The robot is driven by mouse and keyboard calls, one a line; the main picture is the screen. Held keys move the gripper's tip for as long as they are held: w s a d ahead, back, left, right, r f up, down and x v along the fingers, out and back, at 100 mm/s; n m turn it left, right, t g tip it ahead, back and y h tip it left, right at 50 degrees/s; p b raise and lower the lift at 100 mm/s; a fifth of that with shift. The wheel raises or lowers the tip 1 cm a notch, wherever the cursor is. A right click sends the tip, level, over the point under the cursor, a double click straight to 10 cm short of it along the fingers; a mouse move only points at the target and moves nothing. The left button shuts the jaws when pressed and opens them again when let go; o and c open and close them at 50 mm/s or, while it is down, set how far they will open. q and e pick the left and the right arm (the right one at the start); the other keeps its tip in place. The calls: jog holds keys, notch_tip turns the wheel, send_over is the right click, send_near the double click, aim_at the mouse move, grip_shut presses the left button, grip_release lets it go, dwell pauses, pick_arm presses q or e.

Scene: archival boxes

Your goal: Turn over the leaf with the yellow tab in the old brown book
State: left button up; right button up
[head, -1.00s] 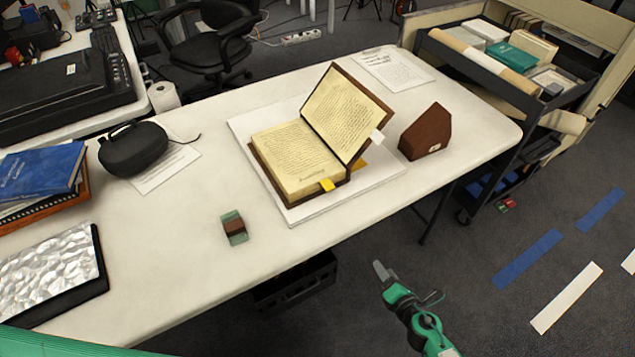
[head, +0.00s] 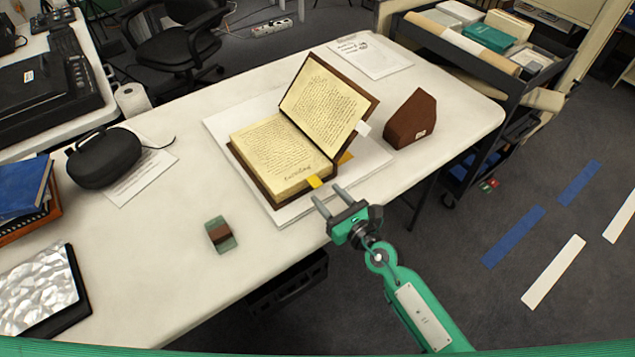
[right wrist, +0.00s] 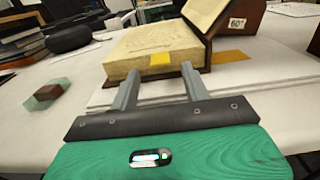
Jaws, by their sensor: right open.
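The old brown book (head: 268,148) lies open on a white board (head: 222,128) on the table, its right-hand part propped up at a slant. A yellow tab (head: 314,182) sticks out at the front edge of the flat left-hand page block; it also shows in the right wrist view (right wrist: 160,59). My right gripper (head: 329,196) is open and empty, just in front of the book's near edge. In the right wrist view its fingers (right wrist: 159,82) point at the tab, one on each side of it in the picture, with a gap still between. My left gripper is not in view.
A brown wedge block (head: 411,120) stands right of the book. A small green and brown item (head: 220,234) lies near the table's front edge. A black case (head: 103,158) and paper sheet are at left. A loaded cart (head: 480,60) stands at back right.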

aim_at(318, 185)
jog(key=x, duration=0.5)
jog(key=shift+w, duration=0.1)
grip_shut()
